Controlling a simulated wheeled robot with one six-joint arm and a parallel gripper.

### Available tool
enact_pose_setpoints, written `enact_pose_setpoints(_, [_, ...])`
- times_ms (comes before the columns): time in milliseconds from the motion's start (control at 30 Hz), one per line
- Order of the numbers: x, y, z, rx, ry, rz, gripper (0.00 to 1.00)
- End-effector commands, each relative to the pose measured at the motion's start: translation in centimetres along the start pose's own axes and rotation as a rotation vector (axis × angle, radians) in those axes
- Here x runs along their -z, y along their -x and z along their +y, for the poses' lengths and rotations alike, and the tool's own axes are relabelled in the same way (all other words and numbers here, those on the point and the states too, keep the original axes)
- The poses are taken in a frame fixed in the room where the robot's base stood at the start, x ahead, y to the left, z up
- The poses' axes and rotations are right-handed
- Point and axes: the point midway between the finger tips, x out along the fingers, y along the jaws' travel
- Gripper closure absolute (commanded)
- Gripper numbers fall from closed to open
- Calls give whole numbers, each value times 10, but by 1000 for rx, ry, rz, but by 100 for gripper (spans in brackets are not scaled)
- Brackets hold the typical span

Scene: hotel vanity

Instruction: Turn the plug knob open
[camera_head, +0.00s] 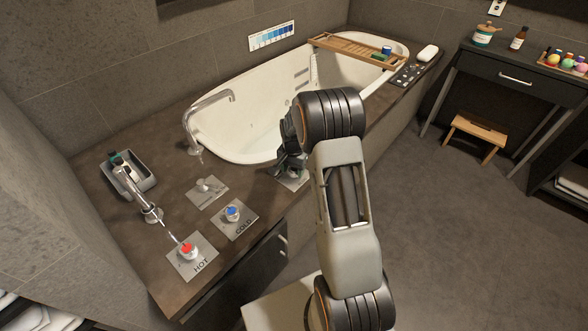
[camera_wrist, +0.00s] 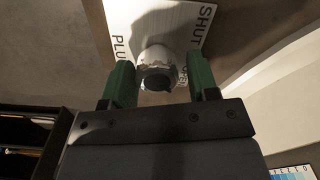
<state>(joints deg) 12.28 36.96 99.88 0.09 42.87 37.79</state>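The plug knob (camera_wrist: 157,62) is a pale round knob with a dark end, on a light plate (camera_wrist: 190,18) lettered PLUG, SHUT and OPEN. In the wrist view my gripper (camera_wrist: 161,75) is open, with one green finger on each side of the knob. A gap shows on the right; the left finger is very close, and I cannot tell if it touches. In the head view my gripper (camera_head: 290,163) is over the plug plate (camera_head: 296,181) on the tub's dark surround, and my arm hides most of the knob.
The HOT knob (camera_head: 187,251), COLD knob (camera_head: 232,213) and a lever (camera_head: 206,186) are to the left. A tall faucet (camera_head: 195,122) arches over the white bathtub (camera_head: 240,130). A wooden bath tray (camera_head: 345,48) spans the tub's far end.

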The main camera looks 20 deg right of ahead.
Motion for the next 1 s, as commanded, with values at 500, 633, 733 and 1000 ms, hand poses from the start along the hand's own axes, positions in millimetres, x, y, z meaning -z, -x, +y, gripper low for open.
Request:
enact_pose_setpoints(500, [0,11,2,-3,0,-2,33])
enact_pose_setpoints(633, [1,34,1,-1,0,0,33])
enact_pose_setpoints(733, [1,56,1,-1,-1,1,33])
enact_pose_setpoints(1000, [1,107,1,-1,-1,0,33])
